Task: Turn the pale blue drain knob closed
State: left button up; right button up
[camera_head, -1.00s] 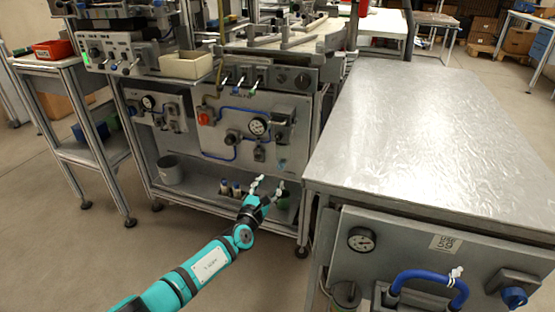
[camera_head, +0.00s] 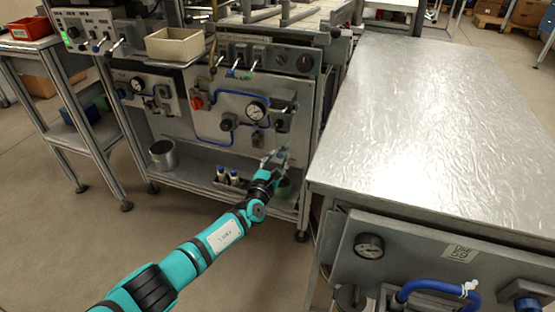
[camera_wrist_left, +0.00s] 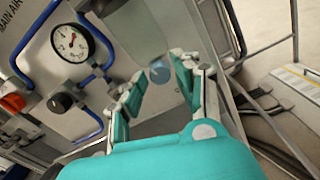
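The pale blue drain knob (camera_wrist_left: 159,72) is a small round knob low on the grey panel, seen in the left wrist view between my fingertips. My left gripper (camera_wrist_left: 156,75) is open, with one finger on each side of the knob in that view. I cannot tell whether either finger touches it. In the head view, my left gripper (camera_head: 274,158) is at the panel's lower right and hides the knob. My right gripper is not in view.
The panel holds a pressure gauge (camera_wrist_left: 72,43), a dark knob (camera_wrist_left: 60,103), a red knob (camera_head: 196,102) and blue tubing. Small bottles (camera_head: 227,177) and a metal can (camera_head: 162,154) stand on the shelf below. A metal-topped bench (camera_head: 430,120) stands close on the right.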

pick_arm(q)
grip_shut()
jog(key=shift+f+n+b, duration=0.25)
jog(key=shift+n+b, duration=0.55)
jog(key=shift+b, duration=0.05)
jog(key=shift+r+n, duration=0.1)
jog(key=shift+n, duration=0.3)
jog(key=shift+r+b, duration=0.1)
jog(key=shift+b, duration=0.2)
jog(key=shift+n, duration=0.3)
jog(key=shift+o, duration=2.1)
grip_release()
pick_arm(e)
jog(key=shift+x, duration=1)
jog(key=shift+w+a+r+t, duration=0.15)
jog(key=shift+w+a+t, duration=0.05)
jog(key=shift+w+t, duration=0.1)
